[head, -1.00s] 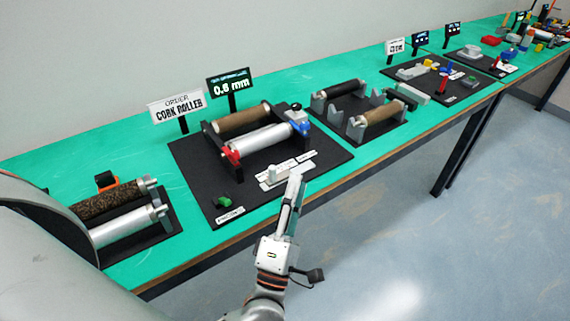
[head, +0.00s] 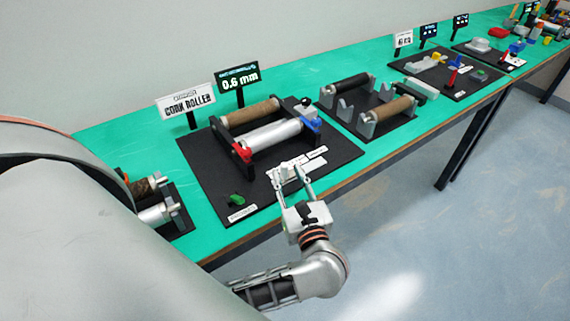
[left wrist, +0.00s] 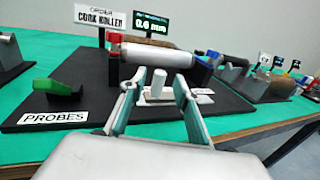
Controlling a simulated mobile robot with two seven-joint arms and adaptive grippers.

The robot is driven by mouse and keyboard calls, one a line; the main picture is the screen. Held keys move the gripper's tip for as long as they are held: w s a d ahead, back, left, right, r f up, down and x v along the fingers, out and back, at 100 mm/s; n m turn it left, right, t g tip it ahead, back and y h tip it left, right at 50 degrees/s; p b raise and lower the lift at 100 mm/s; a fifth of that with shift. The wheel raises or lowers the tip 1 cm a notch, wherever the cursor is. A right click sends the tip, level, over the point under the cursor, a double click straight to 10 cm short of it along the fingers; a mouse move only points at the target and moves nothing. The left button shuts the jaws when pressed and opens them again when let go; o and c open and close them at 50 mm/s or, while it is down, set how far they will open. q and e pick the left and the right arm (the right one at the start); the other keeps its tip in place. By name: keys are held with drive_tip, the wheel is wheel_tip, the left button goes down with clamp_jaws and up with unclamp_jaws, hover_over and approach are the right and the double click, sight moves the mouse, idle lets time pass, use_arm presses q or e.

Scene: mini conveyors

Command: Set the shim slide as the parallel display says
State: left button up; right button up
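The parallel display (head: 238,80) is a black sign that seems to read 0.6 mm; it also shows in the left wrist view (left wrist: 151,24). The shim slide (head: 287,171) is a light grey knob on a pale plate at the front of the black board. In the left wrist view the knob (left wrist: 158,83) stands upright between the fingers. My left gripper (head: 289,173) is open, with one finger on each side of the knob; I cannot tell whether either touches it. Scale marks on the plate are too small to read. My right gripper is not in view.
Behind the slide, a silver roller (head: 270,135) and a cork-coloured roller (head: 250,112) sit in a frame with red (head: 241,153) and blue ends. A green piece (head: 237,200) lies near the PROBES label (left wrist: 54,118). A second roller stand (head: 340,105) is to the right.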

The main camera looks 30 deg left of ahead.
sight(285, 169)
use_arm(q)
drive_tip(key=shift+x, duration=1.95)
